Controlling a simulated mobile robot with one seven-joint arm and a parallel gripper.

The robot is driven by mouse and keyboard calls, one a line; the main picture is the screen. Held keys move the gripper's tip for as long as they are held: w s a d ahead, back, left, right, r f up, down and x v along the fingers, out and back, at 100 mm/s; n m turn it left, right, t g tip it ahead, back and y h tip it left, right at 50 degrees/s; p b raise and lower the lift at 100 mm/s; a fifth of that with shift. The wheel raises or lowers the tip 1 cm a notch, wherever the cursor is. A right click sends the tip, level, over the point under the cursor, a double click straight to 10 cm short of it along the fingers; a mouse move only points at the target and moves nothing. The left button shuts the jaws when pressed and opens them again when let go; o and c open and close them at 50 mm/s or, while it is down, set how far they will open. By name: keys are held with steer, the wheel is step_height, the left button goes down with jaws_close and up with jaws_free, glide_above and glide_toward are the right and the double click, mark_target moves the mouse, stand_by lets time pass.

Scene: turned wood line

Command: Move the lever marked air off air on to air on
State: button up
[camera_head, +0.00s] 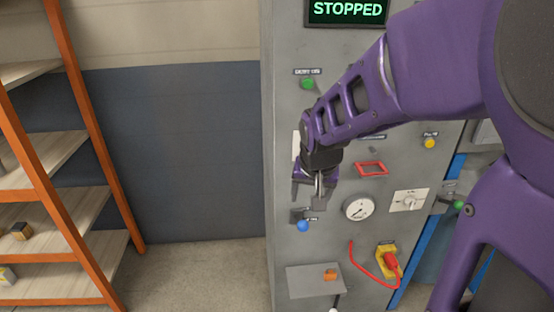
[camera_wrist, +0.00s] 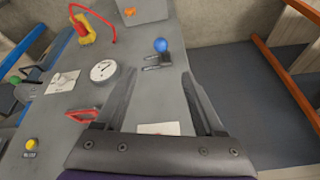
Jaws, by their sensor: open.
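A grey machine panel (camera_head: 345,235) carries several levers and knobs; their small labels are too small to read, so I cannot confirm which is marked air off air on. A blue-knobbed lever (camera_head: 302,226) sits low on the panel's left side, just below my gripper (camera_head: 311,203). In the wrist view the blue knob (camera_wrist: 161,45) lies beyond the fingertips, roughly between their lines, with dark label plates (camera_wrist: 152,68) beside it. My gripper (camera_wrist: 160,76) is open and empty, apart from the knob. My arm hides part of the panel.
A display (camera_head: 347,10) reads STOPPED. Around my gripper are a dial gauge (camera_head: 358,208), a red frame handle (camera_head: 370,168), a rotary switch (camera_head: 409,200) and a red cable (camera_head: 365,268). A grey box (camera_head: 308,280) juts out below. Left floor is free before an orange-framed shelf (camera_head: 90,135).

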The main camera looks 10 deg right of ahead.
mark_target(304, 223)
steer(key=b+x, duration=0.3)
steer(key=x, duration=1.4)
steer(key=shift+f+b, duration=0.2)
steer(key=shift+b, duration=0.1)
jaws_close()
stand_by(0.6)
